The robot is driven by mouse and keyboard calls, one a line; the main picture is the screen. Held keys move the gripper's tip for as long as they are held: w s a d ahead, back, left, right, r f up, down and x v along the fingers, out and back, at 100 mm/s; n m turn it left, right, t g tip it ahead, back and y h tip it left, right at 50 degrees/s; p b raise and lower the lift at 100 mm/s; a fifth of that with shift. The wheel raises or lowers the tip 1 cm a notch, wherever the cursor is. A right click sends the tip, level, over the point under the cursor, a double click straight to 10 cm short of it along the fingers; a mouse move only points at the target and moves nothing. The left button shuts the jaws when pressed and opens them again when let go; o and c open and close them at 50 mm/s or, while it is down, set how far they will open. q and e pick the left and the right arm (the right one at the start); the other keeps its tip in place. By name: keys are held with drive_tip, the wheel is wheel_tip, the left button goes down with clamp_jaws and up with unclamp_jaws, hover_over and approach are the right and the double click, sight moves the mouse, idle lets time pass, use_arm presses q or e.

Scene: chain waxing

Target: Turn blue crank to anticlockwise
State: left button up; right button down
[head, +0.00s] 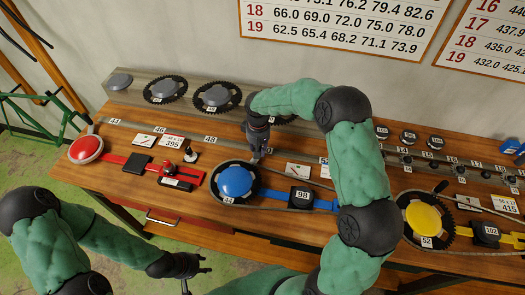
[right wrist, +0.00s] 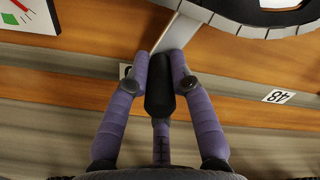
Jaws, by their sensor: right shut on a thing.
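The blue crank (head: 237,181) is a blue disc on a dark toothed chainring labelled 44, at the middle of the bench. My right gripper (head: 257,155) is above and right of the disc, at the crank's far side. In the right wrist view my right gripper (right wrist: 160,75) has its purple fingers closed around the crank's black handle (right wrist: 159,98). A pale metal crank arm (right wrist: 181,33) runs from the handle toward the dark chainring (right wrist: 285,15). My left gripper (head: 197,275) is off the bench's front edge, with its fingers apart and empty.
A red disc (head: 86,149) is at left and a yellow crank (head: 423,218) at right. Black sprockets (head: 217,96) stand along the back. A block labelled 98 (head: 301,197) sits right of the blue crank. My right arm hides part of the bench.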

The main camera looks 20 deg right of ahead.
drive_tip(key=shift+w+a+n+p, duration=0.3)
drive_tip(key=shift+w+a+n, duration=0.6)
drive_tip(key=shift+w+n, duration=0.15)
drive_tip(key=shift+w+a+n+p, duration=0.35)
drive_tip(key=shift+w+a+n, duration=0.8)
drive_tip(key=shift+a+n, duration=0.25)
drive_tip(key=shift+w+a+n, duration=0.3)
drive_tip(key=shift+a+n, duration=0.2)
drive_tip(key=shift+a, duration=0.15)
drive_tip(key=shift+w+a+n, duration=0.25)
drive_tip(key=shift+a+n, duration=0.3)
drive_tip(key=shift+a, duration=0.1)
drive_tip(key=shift+w+a+n, duration=0.3)
drive_tip(key=shift+a+n, duration=0.2)
drive_tip(key=shift+a, duration=0.15)
drive_tip(key=shift+w+a+p, duration=0.2)
drive_tip(key=shift+a+p, duration=0.1)
drive_tip(key=shift+a, duration=0.8)
drive_tip(key=c, duration=1.1)
unclamp_jaws()
